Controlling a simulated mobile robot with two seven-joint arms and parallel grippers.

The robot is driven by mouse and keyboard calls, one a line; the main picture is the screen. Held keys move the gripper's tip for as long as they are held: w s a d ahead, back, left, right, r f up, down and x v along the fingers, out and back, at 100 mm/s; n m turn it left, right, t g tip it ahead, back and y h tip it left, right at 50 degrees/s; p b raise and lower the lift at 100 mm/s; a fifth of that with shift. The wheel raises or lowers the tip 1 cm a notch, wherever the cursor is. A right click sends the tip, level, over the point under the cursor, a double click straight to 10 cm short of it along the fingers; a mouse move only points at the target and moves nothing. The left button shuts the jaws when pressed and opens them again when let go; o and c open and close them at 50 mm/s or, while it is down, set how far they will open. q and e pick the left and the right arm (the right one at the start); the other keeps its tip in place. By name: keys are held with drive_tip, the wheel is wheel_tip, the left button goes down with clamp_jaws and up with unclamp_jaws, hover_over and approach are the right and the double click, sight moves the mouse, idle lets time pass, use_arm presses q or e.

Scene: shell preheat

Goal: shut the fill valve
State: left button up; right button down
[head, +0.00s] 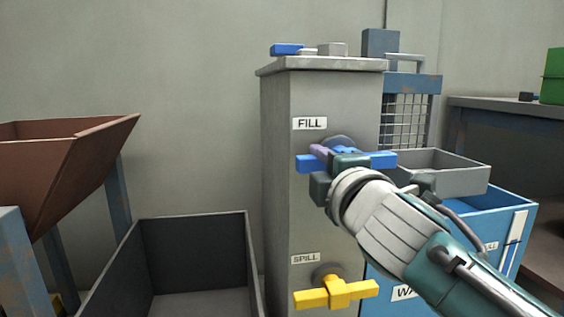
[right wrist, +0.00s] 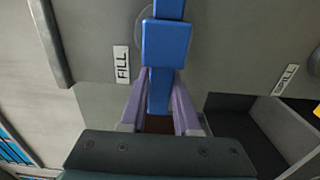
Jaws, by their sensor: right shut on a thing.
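The fill valve's blue handle (head: 384,160) lies across the grey cabinet's front, under the FILL label (head: 310,123). It is level in the head view, with its middle partly hidden by my gripper. My right gripper (head: 322,156) is at the handle's left part. In the right wrist view, the purple fingers of my right gripper (right wrist: 161,88) are shut on one arm of the blue handle (right wrist: 166,43), one finger on each side. My left gripper is in neither view.
A yellow spill valve handle (head: 337,292) sits lower on the cabinet (head: 283,200), also level. A dark open bin (head: 192,222) stands left of the cabinet, with a brown hopper (head: 60,165) farther left. A grey tray (head: 455,180) and a blue bin (head: 505,215) are at right.

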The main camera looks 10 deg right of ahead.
drive_tip(key=shift+f, duration=0.1)
idle(0.4)
drive_tip(key=c, duration=0.6)
unclamp_jaws()
drive_tip(key=shift+c, duration=0.2)
drive_tip(key=shift+s, duration=0.1)
drive_tip(key=shift+s, duration=0.25)
drive_tip(key=s+p, duration=0.3)
drive_tip(key=s, duration=0.6)
drive_tip(key=shift+s+d, duration=0.15)
drive_tip(key=shift+d, duration=0.05)
drive_tip(key=shift+p, duration=0.3)
